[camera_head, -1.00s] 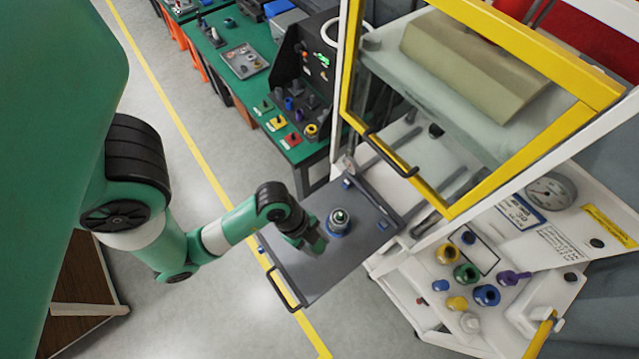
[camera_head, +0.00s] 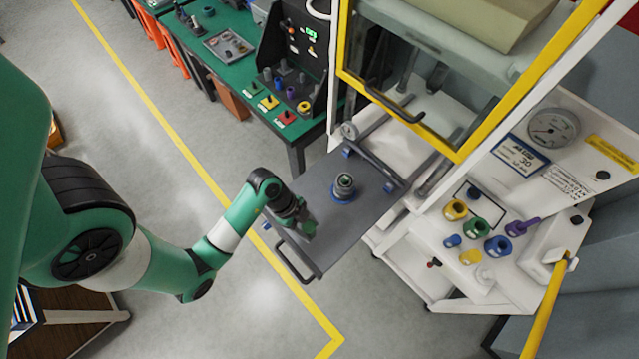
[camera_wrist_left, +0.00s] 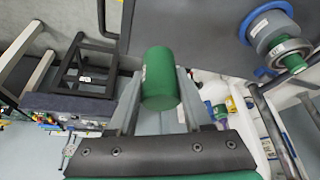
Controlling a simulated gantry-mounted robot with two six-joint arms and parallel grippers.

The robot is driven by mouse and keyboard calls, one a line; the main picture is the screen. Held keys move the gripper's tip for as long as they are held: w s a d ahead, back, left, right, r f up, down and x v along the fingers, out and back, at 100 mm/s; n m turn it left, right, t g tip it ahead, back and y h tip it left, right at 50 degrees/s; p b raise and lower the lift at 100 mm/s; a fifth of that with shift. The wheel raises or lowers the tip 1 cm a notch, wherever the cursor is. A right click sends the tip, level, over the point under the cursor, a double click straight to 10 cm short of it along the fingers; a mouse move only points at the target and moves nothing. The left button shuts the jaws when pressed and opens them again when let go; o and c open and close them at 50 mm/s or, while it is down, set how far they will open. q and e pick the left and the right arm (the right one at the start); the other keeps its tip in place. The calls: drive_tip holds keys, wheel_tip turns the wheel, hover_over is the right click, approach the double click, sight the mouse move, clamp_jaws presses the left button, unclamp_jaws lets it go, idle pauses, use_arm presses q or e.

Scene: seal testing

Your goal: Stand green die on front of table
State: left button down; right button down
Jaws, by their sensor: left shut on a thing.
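My left gripper (camera_head: 303,224) is shut on a green cylinder, the green die (camera_wrist_left: 160,78), held between its two fingers in the left wrist view. In the head view the gripper is over or beside the front left edge of a dark grey sliding table (camera_head: 318,246), near its handle (camera_head: 300,262). Whether the die touches the table cannot be told. A metal fitting in a blue ring (camera_head: 344,186) stands on the table behind the gripper; it also shows at the top right of the left wrist view (camera_wrist_left: 281,46). My right gripper is not in view.
A white machine with a yellow-framed guard (camera_head: 455,155) stands behind the table. Its side shelf (camera_head: 520,262) holds several coloured dies, including another green one (camera_head: 477,226). A green bench (camera_head: 228,52) is at the back. The grey table is bare around the fitting.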

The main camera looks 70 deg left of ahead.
use_arm(q)
drive_tip(key=w+a+f, duration=0.1)
drive_tip(key=f, duration=0.1)
drive_tip(key=w+a+f+b, duration=0.1)
drive_tip(key=w+a+f, duration=0.1)
drive_tip(key=w+a+f+b, duration=0.1)
drive_tip(key=w+f, duration=0.1)
drive_tip(key=shift+a+f, duration=0.3)
drive_tip(key=shift+a, duration=0.05)
drive_tip(key=shift+w+a+f+b, duration=0.15)
drive_tip(key=shift+f+b, duration=0.15)
drive_tip(key=shift+b, duration=0.15)
wheel_tip(320, 180, down, 3)
drive_tip(key=shift+f+b, duration=0.1)
drive_tip(key=shift+b, duration=0.45)
drive_tip(key=shift+c, duration=1.7)
unclamp_jaws()
